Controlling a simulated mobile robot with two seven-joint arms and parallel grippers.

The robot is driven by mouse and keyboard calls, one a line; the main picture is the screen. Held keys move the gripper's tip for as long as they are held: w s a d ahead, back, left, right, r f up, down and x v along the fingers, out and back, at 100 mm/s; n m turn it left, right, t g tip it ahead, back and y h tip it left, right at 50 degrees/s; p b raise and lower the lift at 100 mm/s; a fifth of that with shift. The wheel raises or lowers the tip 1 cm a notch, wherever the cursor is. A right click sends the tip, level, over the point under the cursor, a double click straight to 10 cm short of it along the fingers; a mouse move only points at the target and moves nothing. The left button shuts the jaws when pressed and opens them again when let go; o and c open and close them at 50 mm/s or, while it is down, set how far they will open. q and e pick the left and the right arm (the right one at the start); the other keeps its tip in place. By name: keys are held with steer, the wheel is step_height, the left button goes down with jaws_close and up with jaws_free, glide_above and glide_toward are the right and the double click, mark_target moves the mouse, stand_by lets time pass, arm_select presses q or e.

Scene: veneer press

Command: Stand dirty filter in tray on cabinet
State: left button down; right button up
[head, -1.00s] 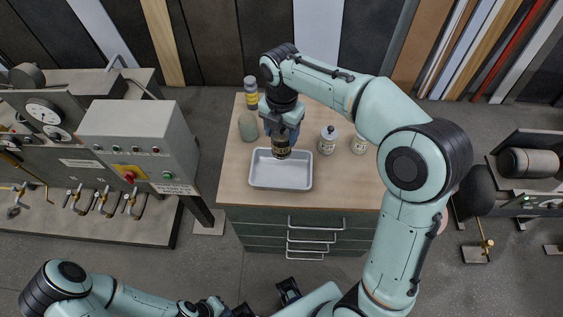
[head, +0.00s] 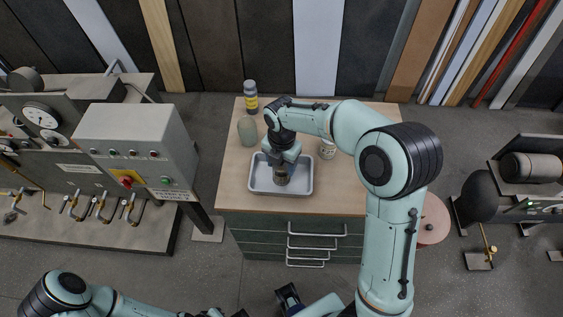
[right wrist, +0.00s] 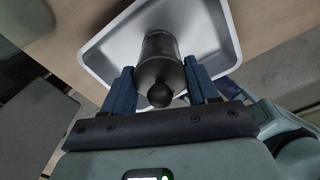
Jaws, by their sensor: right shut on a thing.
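The dirty filter (head: 281,179) is a dark, dull cylinder inside the outline of the silver-grey tray (head: 306,187) on the cabinet top. My right gripper (head: 282,172) reaches down from above and is shut on it. In the right wrist view, the filter (right wrist: 160,62) with its round dark knob sits between the blue fingers of the gripper (right wrist: 161,82), over the pale tray (right wrist: 98,58). It looks about upright; I cannot tell whether its base touches the tray floor.
The wooden cabinet top (head: 235,182) has a grey-green jar (head: 247,131), a yellow-labelled bottle (head: 251,97) and a white-labelled container (head: 327,149) near the tray. A grey control box (head: 135,145) stands left. Bare wood shows left of the tray.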

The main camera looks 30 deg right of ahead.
steer(key=shift+f, duration=0.1)
steer(key=o, duration=1.2)
step_height(320, 180, up, 12)
steer(key=shift+r+p, duration=0.2)
steer(key=shift+p, duration=0.65)
